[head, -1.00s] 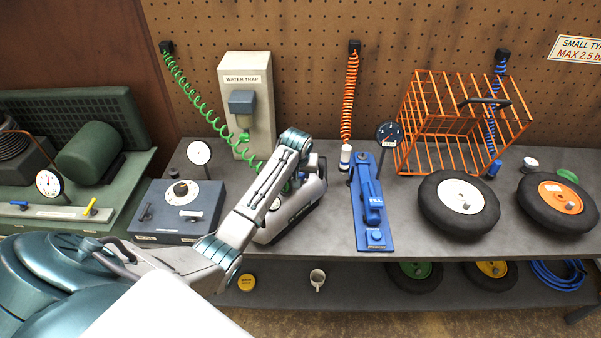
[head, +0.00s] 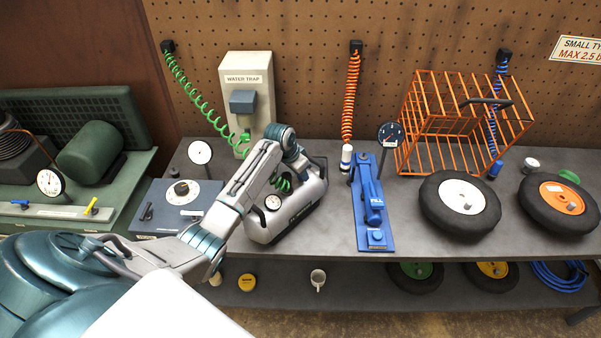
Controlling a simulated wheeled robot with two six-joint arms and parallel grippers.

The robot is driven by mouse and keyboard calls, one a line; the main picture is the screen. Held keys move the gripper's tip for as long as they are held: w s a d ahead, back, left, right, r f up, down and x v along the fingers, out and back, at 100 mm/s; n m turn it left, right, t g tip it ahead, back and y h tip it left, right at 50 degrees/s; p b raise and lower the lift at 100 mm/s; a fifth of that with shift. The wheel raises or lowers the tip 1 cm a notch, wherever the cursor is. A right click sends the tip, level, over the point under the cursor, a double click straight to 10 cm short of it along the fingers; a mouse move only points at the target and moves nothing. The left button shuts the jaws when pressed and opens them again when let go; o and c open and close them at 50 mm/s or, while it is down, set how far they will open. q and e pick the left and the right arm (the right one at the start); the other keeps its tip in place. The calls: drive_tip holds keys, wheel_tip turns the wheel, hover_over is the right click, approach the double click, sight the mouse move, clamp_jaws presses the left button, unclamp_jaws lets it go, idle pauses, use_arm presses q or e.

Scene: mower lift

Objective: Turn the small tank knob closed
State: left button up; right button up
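The small tank (head: 290,215) is a silver-grey portable tank lying on the bench in the middle left of the head view. A small round white gauge (head: 273,202) shows at its left end. I cannot make out the tank knob; my arm covers part of the tank's top. My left arm reaches in from the lower left, and its wrist (head: 285,140) is bent over the back of the tank. The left gripper's fingers are hidden behind the wrist or too unclear to read. My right gripper is not in view.
A blue-grey box with a dial (head: 178,215) and a white gauge (head: 200,152) stand left of the tank. A water trap (head: 247,75) is behind it. A blue foot pump (head: 368,215), an orange cage (head: 462,115) and two wheels (head: 435,215) are to the right.

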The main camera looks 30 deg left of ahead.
use_arm(q)
drive_tip(key=m+h, duration=0.1)
drive_tip(key=m, duration=0.1)
drive_tip(key=shift+w+a+m+b, duration=0.1)
drive_tip(key=shift+a+m+b, duration=0.05)
drive_tip(key=shift+m+b, duration=0.25)
drive_tip(key=m+h+b, duration=0.1)
drive_tip(key=m, duration=0.1)
drive_tip(key=shift+m+g, duration=0.4)
drive_tip(key=m+b, duration=0.1)
drive_tip(key=m, duration=0.1)
drive_tip(key=m+g+b, duration=0.1)
drive_tip(key=m+b, duration=0.1)
drive_tip(key=shift+w+a+h, duration=0.15)
drive_tip(key=shift+h, duration=0.25)
drive_tip(key=shift+r+m+g, duration=0.1)
drive_tip(key=shift+m+g, duration=0.2)
drive_tip(key=o, duration=1)
drive_tip(key=shift+c, duration=0.2)
